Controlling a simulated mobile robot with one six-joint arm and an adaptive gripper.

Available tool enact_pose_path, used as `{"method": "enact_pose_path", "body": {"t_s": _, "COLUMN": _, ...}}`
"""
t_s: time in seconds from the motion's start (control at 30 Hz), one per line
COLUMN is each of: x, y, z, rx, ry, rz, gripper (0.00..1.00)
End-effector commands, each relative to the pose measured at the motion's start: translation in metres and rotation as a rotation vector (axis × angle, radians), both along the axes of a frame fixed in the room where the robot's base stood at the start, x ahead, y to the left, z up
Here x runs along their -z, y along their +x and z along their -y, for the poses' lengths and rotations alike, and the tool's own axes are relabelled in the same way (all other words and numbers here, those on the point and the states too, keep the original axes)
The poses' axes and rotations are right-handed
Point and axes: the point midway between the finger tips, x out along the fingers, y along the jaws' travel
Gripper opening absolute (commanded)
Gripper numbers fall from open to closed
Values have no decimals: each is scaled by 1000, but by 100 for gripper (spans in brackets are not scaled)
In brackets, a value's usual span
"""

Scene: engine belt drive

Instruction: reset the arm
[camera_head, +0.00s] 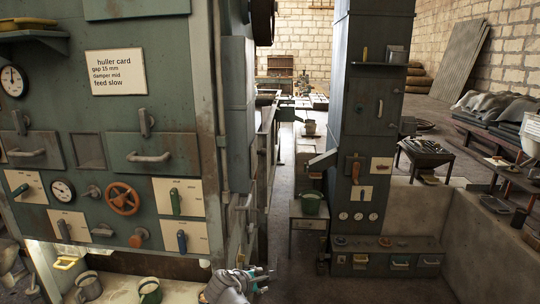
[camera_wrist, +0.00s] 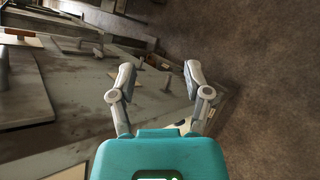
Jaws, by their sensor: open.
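My gripper (camera_wrist: 157,80) is open in the wrist view, its two grey fingers spread apart with nothing between them. In the head view my gripper (camera_head: 262,279) shows at the bottom edge, low beside the right corner of the big green machine (camera_head: 130,110). Most of my arm is out of the head view. In the wrist view a flat grey panel with small fittings (camera_wrist: 100,75) lies left of and behind the fingers, tilted in the picture, and the brown floor (camera_wrist: 260,60) fills the right side.
The green machine carries levers, handles and a red handwheel (camera_head: 123,198). A dark column cabinet (camera_head: 370,110) stands to the right, with a low stone wall (camera_head: 425,215) beside it. A green pot (camera_head: 311,203) sits on a small stand. Floor (camera_head: 350,288) at the bottom centre is clear.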

Motion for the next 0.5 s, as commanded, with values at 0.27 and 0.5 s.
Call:
{"method": "enact_pose_path", "body": {"t_s": 0.27, "x": 23, "y": -16, "z": 75, "rx": 352, "ry": 315, "rz": -44, "gripper": 63}}
{"method": "enact_pose_path", "body": {"t_s": 0.5, "x": 39, "y": -39, "z": 125, "rx": 671, "ry": 563, "rz": -71, "gripper": 63}}
